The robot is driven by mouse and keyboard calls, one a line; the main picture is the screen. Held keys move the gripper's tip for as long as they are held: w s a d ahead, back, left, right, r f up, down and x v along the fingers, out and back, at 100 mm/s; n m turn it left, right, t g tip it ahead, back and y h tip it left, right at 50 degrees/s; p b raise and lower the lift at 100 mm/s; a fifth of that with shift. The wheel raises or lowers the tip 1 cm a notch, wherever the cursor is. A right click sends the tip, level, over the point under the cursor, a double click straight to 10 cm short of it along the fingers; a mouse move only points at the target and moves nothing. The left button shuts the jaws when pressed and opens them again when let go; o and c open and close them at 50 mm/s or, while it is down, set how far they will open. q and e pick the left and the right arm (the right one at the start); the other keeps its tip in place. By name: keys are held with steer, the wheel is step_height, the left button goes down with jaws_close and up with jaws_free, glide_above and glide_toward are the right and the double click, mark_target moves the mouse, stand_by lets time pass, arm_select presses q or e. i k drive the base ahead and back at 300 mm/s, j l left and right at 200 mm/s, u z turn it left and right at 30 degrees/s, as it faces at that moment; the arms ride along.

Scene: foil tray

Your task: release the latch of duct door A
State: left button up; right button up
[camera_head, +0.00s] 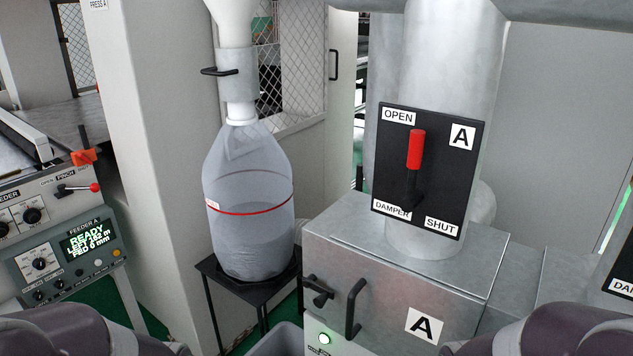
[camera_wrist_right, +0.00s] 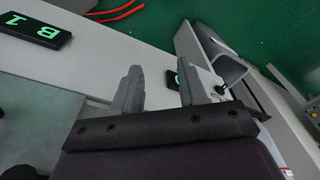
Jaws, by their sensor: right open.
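Duct door A is the grey metal front (camera_head: 385,295) of the box under the duct, marked with a white A label (camera_head: 425,325). A small black latch (camera_head: 318,291) sits at its left edge. A black upright pull handle (camera_head: 354,308) is just right of the latch. The door looks closed. In the right wrist view my right gripper (camera_wrist_right: 160,85) is open, its two grey fingers apart with nothing between them. The latch and door A do not show clearly in that view. My left gripper is out of view.
Above the box, a black damper panel (camera_head: 428,170) has its red-gripped lever (camera_head: 415,150) pointing up. A bag (camera_head: 250,200) with a red band stands on a black stand left of the box. A feeder panel (camera_head: 70,255) stands far left.

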mark_target(310, 282)
steer(key=i+j+z, duration=0.25)
steer(key=j, duration=0.35)
steer(key=j+z, duration=0.2)
steer(key=j, duration=0.35)
steer(key=j+z, duration=0.25)
steer(key=j, duration=0.35)
